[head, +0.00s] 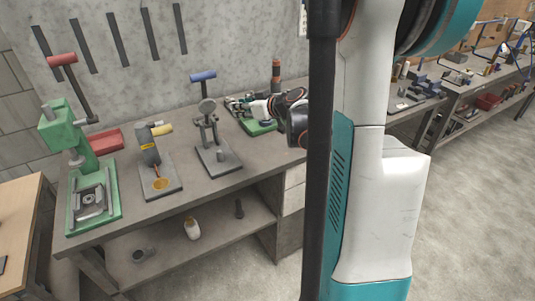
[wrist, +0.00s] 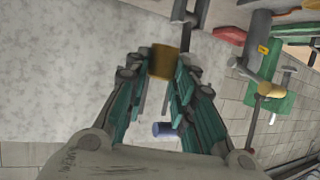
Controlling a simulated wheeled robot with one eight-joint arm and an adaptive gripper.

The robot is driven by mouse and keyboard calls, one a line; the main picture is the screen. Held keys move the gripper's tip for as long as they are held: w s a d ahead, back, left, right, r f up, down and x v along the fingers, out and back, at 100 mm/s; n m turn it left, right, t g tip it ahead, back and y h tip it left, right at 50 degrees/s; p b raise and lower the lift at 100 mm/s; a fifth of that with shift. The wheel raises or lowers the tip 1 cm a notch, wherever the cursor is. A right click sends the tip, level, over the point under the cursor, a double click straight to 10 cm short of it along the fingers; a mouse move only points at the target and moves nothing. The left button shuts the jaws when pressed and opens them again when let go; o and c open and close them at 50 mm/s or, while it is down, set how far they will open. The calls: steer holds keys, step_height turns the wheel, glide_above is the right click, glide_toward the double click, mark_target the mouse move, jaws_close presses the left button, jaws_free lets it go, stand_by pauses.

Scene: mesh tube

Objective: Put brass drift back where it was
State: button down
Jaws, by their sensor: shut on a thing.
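The brass drift (wrist: 163,62) is a short, dull gold cylinder between my fingertips in the wrist view. My gripper (wrist: 166,68) is shut on it, with the teal-padded fingers on either side. In the head view my gripper (head: 240,106) is above the far right part of the workbench, close to the wall. It is to the right of the press with the blue handle. I cannot make out the drift clearly in the head view.
On the workbench (head: 215,184) stand a green press (head: 75,140), a grey press with a yellow handle (head: 150,155) and a blue-handled press (head: 208,125). A green-based device (head: 262,127) is beside my gripper.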

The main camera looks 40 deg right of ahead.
steer(key=h, duration=0.1)
glide_above(268, 155)
steer(key=shift+m, duration=0.4)
step_height(268, 155, down, 19)
steer(key=b, duration=0.7)
steer(key=shift+w+f, duration=0.15)
steer(key=shift+b, duration=0.3)
steer(key=c, duration=1.3)
jaws_free()
steer(key=shift+c, duration=0.2)
